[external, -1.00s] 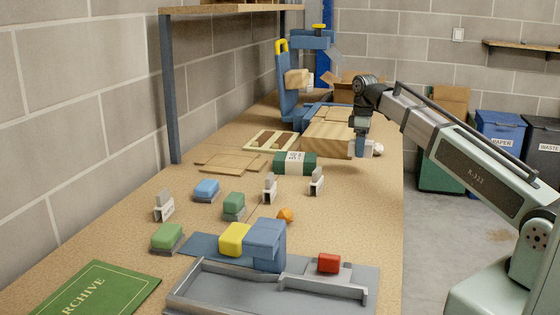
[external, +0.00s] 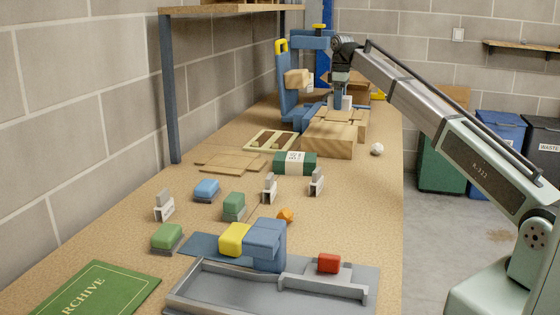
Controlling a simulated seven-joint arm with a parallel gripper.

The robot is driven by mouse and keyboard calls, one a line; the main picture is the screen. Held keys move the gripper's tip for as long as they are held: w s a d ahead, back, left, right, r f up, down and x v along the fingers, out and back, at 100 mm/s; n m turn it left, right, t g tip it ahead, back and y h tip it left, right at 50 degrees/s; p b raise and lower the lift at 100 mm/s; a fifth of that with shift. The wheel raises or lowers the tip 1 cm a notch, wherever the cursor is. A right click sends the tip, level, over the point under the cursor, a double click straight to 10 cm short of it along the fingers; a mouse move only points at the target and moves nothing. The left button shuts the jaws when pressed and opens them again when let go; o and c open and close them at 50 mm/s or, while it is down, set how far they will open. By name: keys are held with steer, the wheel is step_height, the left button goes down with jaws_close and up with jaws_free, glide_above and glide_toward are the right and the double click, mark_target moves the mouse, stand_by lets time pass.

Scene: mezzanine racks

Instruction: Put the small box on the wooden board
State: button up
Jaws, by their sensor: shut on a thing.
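My gripper (external: 340,106) is at the back of the bench, over the far part of the light wooden block (external: 327,142). It is shut on a small pale grey thing (external: 347,102), probably the small box, mostly hidden by the fingers. I cannot tell whether this thing touches the wood below. Flat thin wooden boards (external: 230,163) lie on the bench at the left, away from my gripper. I cannot tell which wooden piece is the task's board.
A blue stand (external: 287,95) rises just left of my gripper. A white ball (external: 377,149) lies near the right edge. A green wrapped box (external: 295,163) is in front of the wooden block. A grey tray (external: 240,290) and several small coloured blocks fill the front.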

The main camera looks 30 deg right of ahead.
mark_target(335, 133)
steer(key=shift+w+r, duration=0.2)
steer(key=shift+w, duration=0.3)
steer(key=shift+w+r, duration=0.15)
steer(key=shift+w, duration=0.3)
steer(key=shift+s+f, duration=0.1)
steer(key=shift+f, duration=4.9)
steer(key=shift+f, duration=0.15)
steer(key=o, duration=1.1)
step_height(335, 133, up, 12)
steer(key=shift+r, duration=0.15)
